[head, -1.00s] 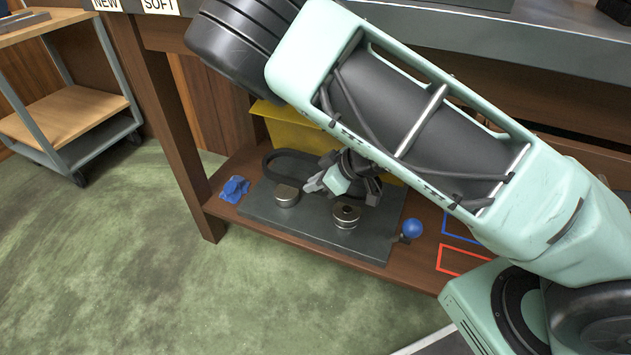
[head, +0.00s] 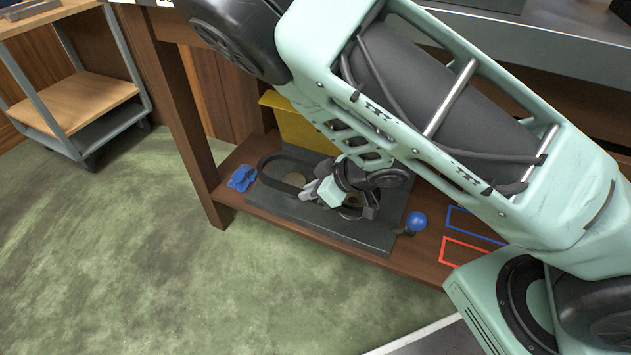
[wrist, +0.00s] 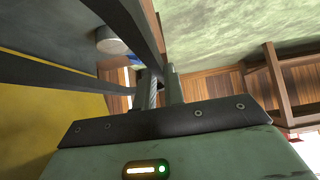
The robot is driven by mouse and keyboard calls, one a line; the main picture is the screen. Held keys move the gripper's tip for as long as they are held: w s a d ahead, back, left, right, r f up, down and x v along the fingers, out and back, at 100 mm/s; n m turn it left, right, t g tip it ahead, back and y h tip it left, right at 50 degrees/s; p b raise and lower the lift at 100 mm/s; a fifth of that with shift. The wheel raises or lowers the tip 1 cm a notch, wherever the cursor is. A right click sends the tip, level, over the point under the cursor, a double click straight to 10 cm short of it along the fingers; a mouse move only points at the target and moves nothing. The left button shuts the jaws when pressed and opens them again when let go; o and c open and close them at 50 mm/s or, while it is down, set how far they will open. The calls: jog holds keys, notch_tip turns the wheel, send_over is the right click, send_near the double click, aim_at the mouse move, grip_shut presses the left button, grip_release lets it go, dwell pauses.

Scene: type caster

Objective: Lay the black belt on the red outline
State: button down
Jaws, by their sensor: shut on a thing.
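The black belt (head: 266,163) is a loop that shows at the left of the grey base plate (head: 350,230) in the head view. My gripper (head: 314,191) is shut on its right part. The left metal pulley (head: 295,179) shows through the loop; the belt appears raised above it. The right pulley (head: 352,203) is mostly hidden behind my gripper. In the wrist view, belt strands (wrist: 125,28) run from the fingers (wrist: 160,88) past a pulley (wrist: 110,42). The red outline (head: 443,251) is on the shelf to the right, partly hidden by my arm.
A blue-knobbed lever (head: 416,222) stands at the plate's right edge. A blue outline (head: 450,217) lies behind the red one. A crumpled blue cloth (head: 242,178) lies left of the plate. A yellow panel (head: 285,122) stands behind, and a table leg (head: 195,140) at left.

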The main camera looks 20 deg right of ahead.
jog(key=s+a, duration=0.7)
jog(key=shift+p, duration=0.4)
dwell(0.4)
